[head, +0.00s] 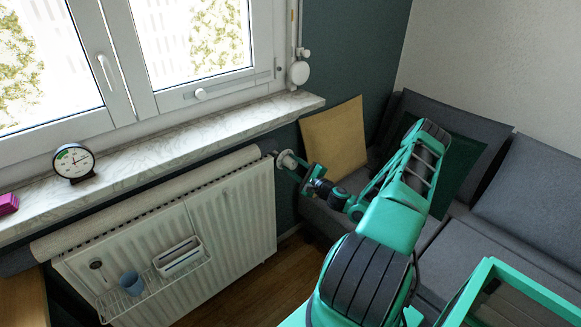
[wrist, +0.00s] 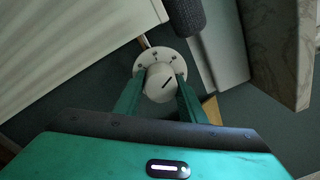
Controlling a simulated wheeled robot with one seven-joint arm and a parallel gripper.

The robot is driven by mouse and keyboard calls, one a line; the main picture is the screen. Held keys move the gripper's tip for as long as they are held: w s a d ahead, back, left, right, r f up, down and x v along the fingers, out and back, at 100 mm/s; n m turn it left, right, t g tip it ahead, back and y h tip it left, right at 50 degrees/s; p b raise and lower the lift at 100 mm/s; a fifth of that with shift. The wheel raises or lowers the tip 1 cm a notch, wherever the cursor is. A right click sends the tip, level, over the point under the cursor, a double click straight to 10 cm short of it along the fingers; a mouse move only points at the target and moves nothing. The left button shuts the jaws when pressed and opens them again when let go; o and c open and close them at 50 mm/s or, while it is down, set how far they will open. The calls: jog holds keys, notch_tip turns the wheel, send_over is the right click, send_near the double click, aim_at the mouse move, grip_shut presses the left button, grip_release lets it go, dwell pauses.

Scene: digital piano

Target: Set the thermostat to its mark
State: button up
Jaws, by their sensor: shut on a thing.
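The thermostat is a white round knob (wrist: 159,84) with a paler collar (wrist: 163,55) behind it that carries small dark marks. A dark line on the knob's face slants up to the right; the marks are too small to read surely. In the head view the thermostat (head: 286,159) sits at the upper right end of the radiator. My gripper (wrist: 160,87) is shut on the knob, one green finger on each side. In the head view my gripper (head: 299,166) reaches it from the right, and the fingertips are hard to make out.
The white radiator (head: 232,215) holds a wire rack with a blue cup (head: 131,283). A marble sill (head: 200,125) with a round dial (head: 74,161) runs above. A cardboard panel (head: 334,138) and grey sofa (head: 532,190) stand to the right.

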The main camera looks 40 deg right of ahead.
jog(key=n, duration=0.4)
jog(key=shift+f+n, duration=0.1)
jog(key=shift+n, duration=0.3)
jog(key=n, duration=0.5)
jog(key=shift+s+n+y, duration=0.1)
jog(key=shift+n+y, duration=0.2)
jog(key=shift+y, duration=0.1)
jog(key=n, duration=0.4)
jog(key=shift+n, duration=0.3)
jog(key=n, duration=0.5)
jog(key=shift+n, duration=0.3)
jog(key=o, duration=0.9)
jog(key=shift+o, duration=0.8)
